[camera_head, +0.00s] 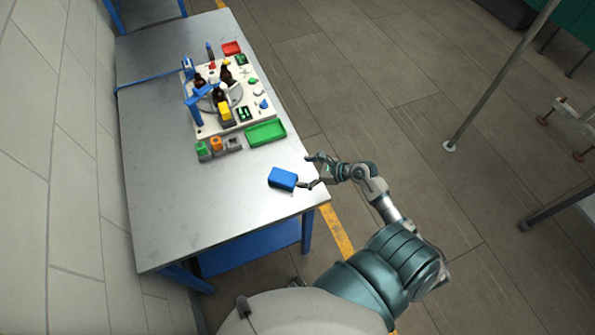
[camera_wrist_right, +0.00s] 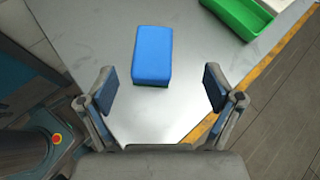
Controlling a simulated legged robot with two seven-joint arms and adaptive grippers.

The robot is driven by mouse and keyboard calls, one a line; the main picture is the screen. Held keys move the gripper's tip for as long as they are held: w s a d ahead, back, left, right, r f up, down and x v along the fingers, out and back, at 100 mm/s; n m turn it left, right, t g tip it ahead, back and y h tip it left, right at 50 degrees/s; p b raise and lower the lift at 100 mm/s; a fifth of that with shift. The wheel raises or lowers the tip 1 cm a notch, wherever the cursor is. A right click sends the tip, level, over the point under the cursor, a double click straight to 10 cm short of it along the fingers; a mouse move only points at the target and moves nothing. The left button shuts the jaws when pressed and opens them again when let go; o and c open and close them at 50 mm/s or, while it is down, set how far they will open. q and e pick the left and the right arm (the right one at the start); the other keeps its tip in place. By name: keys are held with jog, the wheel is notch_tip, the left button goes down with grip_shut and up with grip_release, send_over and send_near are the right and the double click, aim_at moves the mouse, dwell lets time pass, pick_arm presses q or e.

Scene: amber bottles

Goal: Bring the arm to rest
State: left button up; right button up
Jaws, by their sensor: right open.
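My right gripper (camera_head: 308,172) is open and empty near the right edge of the metal table (camera_head: 162,228). Its fingers show apart in the right wrist view (camera_wrist_right: 160,90), with bare table surface between them. A blue block (camera_head: 282,179) lies on the table just left of the right gripper. In the right wrist view the blue block (camera_wrist_right: 152,56) lies beyond the fingertips, apart from them. My left gripper is not in view.
A white board (camera_head: 246,91) with amber bottles (camera_head: 226,75) and small coloured parts stands farther back on the table. A green tray (camera_head: 265,132) lies in front of it. A metal post (camera_head: 497,80) stands on the floor at right. The near part of the table is clear.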

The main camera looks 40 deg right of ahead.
notch_tip(320, 180, up, 12)
jog(key=w+a+r+m+t+h, duration=0.15)
jog(key=m+t+h, duration=0.7)
jog(key=m, duration=1.25)
jog(key=s+f+m+g+h, duration=0.1)
jog(key=s+f+m+g, duration=0.1)
jog(key=f+m, duration=0.2)
jog(key=s+a+f+m+g+h, duration=0.1)
jog(key=s+f+m+g, duration=0.2)
jog(key=f+m, duration=0.2)
jog(key=s+f+m+g+h, duration=0.1)
jog(key=s+f+m+g, duration=0.2)
jog(key=f+m, duration=0.2)
jog(key=shift+a+f+m, duration=0.1)
jog(key=shift+m, duration=0.8)
jog(key=shift+a+f+m, duration=0.1)
jog(key=shift+m, duration=0.8)
jog(key=s+a+f+m+g+y, duration=0.3)
jog(key=s+a+f+g+y, duration=0.3)
jog(key=s+a, duration=0.55)
notch_tip(320, 180, down, 25)
jog(key=s+g+h, duration=0.1)
jog(key=s+g, duration=0.1)
jog(key=g, duration=0.1)
jog(key=s+d+f, duration=0.3)
jog(key=s+f, duration=1.4)
jog(key=s, duration=0.1)
jog(key=shift+s+d+f+g, duration=0.2)
jog(key=shift+f+g, duration=0.1)
jog(key=shift+g, duration=0.05)
